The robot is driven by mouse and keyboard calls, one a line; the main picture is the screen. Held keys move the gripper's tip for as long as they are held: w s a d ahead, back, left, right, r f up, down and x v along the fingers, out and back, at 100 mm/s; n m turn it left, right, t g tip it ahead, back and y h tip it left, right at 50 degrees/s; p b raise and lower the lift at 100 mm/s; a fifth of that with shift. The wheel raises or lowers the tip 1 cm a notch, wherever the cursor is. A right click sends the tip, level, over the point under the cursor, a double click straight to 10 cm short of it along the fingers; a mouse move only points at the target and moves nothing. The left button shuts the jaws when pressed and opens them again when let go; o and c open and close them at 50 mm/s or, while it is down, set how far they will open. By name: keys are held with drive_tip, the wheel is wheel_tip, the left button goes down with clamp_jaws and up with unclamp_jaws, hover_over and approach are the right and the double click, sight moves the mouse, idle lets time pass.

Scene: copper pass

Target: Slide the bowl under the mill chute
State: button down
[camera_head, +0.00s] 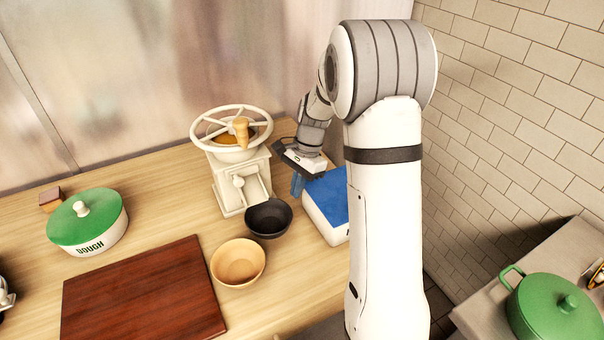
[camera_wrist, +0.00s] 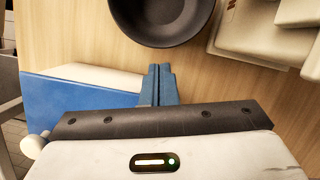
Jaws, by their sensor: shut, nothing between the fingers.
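The cream mill (camera_head: 242,170), with a hand wheel and wooden knob on top, stands at the back of the counter; its base also shows in the wrist view (camera_wrist: 275,30). A black bowl (camera_head: 268,219) sits at the foot of the mill, in front and slightly right; it shows at the top of the wrist view (camera_wrist: 165,15). A wooden bowl (camera_head: 238,263) is in front of the black one. My gripper (camera_head: 297,186) is shut and empty, right of the mill and the black bowl. Its blue fingertips (camera_wrist: 158,76) are apart from the black bowl.
A white box with a blue top (camera_head: 328,195) stands just right of my gripper. A dark red board (camera_head: 145,295) lies at the front left. A green-lidded dough pot (camera_head: 88,222) is behind it. A green pot (camera_head: 555,307) is at the far right.

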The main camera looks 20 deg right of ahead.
drive_tip(key=shift+x, duration=2.2)
drive_tip(key=shift+s, duration=0.1)
